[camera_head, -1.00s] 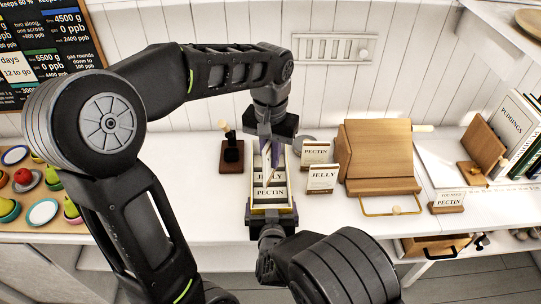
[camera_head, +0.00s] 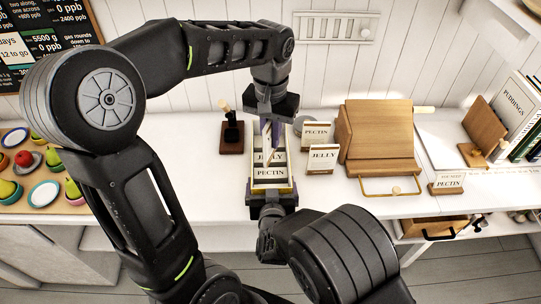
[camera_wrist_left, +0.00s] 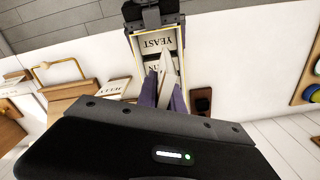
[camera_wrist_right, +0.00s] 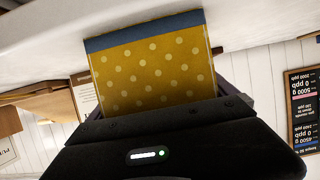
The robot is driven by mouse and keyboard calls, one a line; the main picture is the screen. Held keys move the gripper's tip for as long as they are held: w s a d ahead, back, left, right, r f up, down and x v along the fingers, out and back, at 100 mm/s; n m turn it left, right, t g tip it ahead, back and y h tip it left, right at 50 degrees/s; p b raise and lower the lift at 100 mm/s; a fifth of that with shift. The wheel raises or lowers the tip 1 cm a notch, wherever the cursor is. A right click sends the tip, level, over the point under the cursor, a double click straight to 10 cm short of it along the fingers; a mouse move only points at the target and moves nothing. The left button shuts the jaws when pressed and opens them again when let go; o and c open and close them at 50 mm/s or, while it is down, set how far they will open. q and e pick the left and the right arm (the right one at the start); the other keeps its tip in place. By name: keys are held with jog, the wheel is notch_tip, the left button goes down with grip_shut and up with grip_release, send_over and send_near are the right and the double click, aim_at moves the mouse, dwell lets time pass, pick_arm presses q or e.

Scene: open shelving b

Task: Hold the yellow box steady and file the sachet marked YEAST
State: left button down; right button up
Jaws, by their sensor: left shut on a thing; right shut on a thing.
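The yellow box (camera_head: 291,186) stands on the white counter, and its dotted yellow wall with a blue band shows in the right wrist view (camera_wrist_right: 150,78). It holds upright cards reading PECTIN and JELLY in the head view. My right gripper (camera_head: 271,200) is shut on the box's near end.
Small signs reading PECTIN (camera_head: 317,132) and JELLY (camera_head: 322,158) stand right of the box, near a wooden stand (camera_head: 380,135). A dark wooden block (camera_head: 232,138) stands to the left. A board with bowls and fruit (camera_head: 40,170) lies at far left.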

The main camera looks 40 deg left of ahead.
aim_at(271, 159)
pick_arm(q)
jog(key=shift+f+m, duration=0.75)
jog(key=shift+m, duration=0.35)
notch_tip(271, 159, down, 5)
jog(key=m, duration=0.9)
jog(key=shift+f, duration=0.15)
jog(key=shift+f+m, duration=0.5)
jog(key=shift+m, duration=0.6)
jog(key=shift+f, duration=0.25)
jog(key=shift+f, duration=2.7)
jog(key=c, duration=1.4)
grip_release()
